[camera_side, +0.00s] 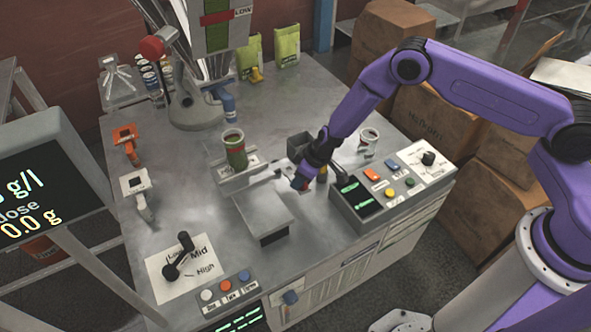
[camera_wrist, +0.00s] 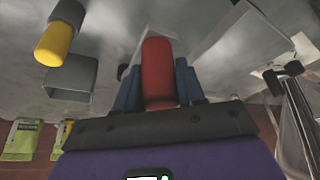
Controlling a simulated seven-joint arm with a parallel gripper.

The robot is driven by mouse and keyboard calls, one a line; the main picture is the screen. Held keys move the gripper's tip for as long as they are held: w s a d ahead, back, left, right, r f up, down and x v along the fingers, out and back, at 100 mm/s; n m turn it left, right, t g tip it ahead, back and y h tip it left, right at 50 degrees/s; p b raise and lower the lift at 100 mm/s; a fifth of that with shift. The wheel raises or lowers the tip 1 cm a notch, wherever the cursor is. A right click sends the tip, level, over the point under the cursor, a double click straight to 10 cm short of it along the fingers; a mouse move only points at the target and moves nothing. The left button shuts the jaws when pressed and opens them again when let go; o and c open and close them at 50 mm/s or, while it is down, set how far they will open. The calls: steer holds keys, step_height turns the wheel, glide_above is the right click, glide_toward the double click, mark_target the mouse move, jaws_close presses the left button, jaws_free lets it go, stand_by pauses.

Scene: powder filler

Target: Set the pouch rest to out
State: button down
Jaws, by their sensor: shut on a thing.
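My gripper (camera_side: 301,184) is low over the middle of the steel table, just right of a grey shelf. In the wrist view its blue fingers (camera_wrist: 158,84) are shut on a red handle (camera_wrist: 157,70), one finger on each side.
A button console (camera_side: 378,191) stands close to the right of my gripper. A grey open box (camera_wrist: 72,78) and a yellow-ended part (camera_wrist: 54,44) are close by in the wrist view. A lever plate (camera_side: 185,265) is at front left, and green pouches (camera_side: 286,46) stand at the back.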

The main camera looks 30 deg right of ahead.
steer(key=s, duration=1.3)
steer(key=shift+s, duration=0.3)
steer(key=shift+s+f, duration=0.1)
steer(key=shift+s, duration=0.1)
steer(key=c, duration=0.8)
jaws_free()
steer(key=shift+o, duration=0.2)
steer(key=shift+w, duration=0.1)
steer(key=v, duration=1.7)
steer(key=shift+r, duration=0.3)
steer(key=shift+w, duration=0.1)
